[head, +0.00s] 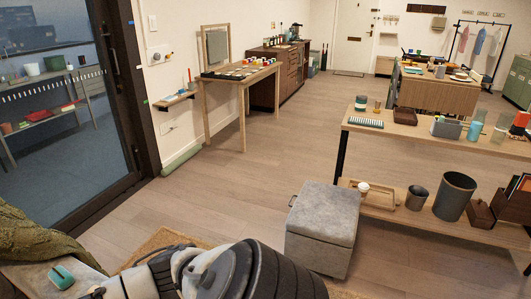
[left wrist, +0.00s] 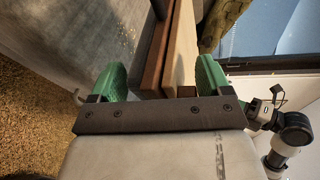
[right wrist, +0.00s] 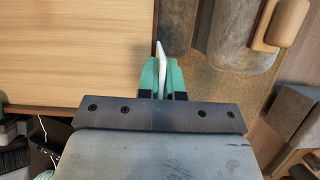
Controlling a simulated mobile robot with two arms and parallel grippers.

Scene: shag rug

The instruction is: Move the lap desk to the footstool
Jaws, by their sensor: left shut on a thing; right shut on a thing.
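The footstool (head: 322,225) is a grey upholstered box on the floor right of centre in the head view, its top bare. In the left wrist view, my left gripper (left wrist: 165,85) has its green fingers on either side of a tan and dark brown wooden board (left wrist: 182,50), which I take to be the lap desk; its far end is cut off. In the right wrist view, my right gripper (right wrist: 163,82) is shut on a thin white piece (right wrist: 162,60); I cannot tell what it belongs to. Neither gripper shows clearly in the head view.
A flat wooden surface (right wrist: 75,45) fills the left of the right wrist view. A low shelf table (head: 430,137) with several items stands beside the footstool. A green throw (head: 35,245) and a teal object (head: 61,276) lie at lower left. The middle floor (head: 255,165) is clear.

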